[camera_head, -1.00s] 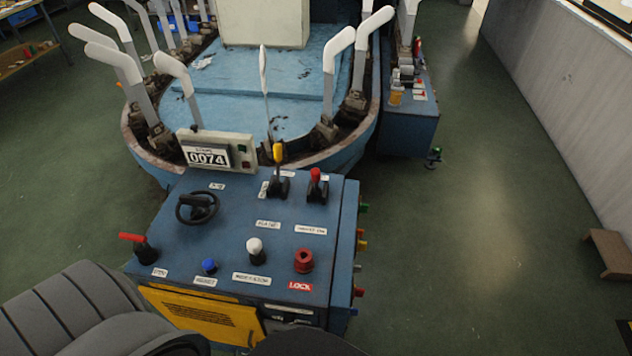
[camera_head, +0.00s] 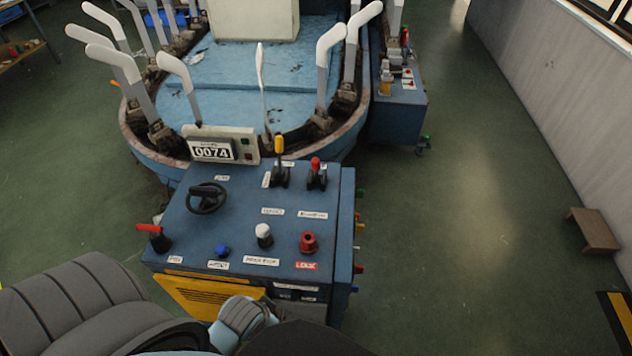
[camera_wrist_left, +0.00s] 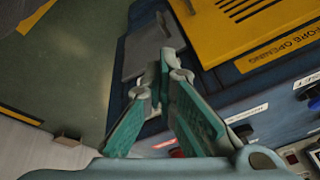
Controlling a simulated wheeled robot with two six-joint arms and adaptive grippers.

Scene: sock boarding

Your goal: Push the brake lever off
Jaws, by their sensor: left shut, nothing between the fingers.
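The blue control console (camera_head: 240,205) stands in front of me with several levers on its top. A red-handled lever (camera_head: 149,229) lies tilted at its near left corner. A yellow-topped lever (camera_head: 279,148) and a red-topped lever (camera_head: 316,168) stand upright at the back right. The labels are too small to read, so I cannot tell which is the brake lever. My left gripper (camera_wrist_left: 166,62) is shut and empty in the left wrist view, near the console's front side. A red bit shows partly hidden behind its fingers. My right gripper is not in view.
A black handwheel (camera_head: 207,197), a blue button (camera_head: 223,251), a white knob (camera_head: 264,234) and a red knob (camera_head: 308,242) sit on the console. A yellow panel (camera_wrist_left: 245,35) is on its front. The machine with white sock forms (camera_head: 329,58) stands behind.

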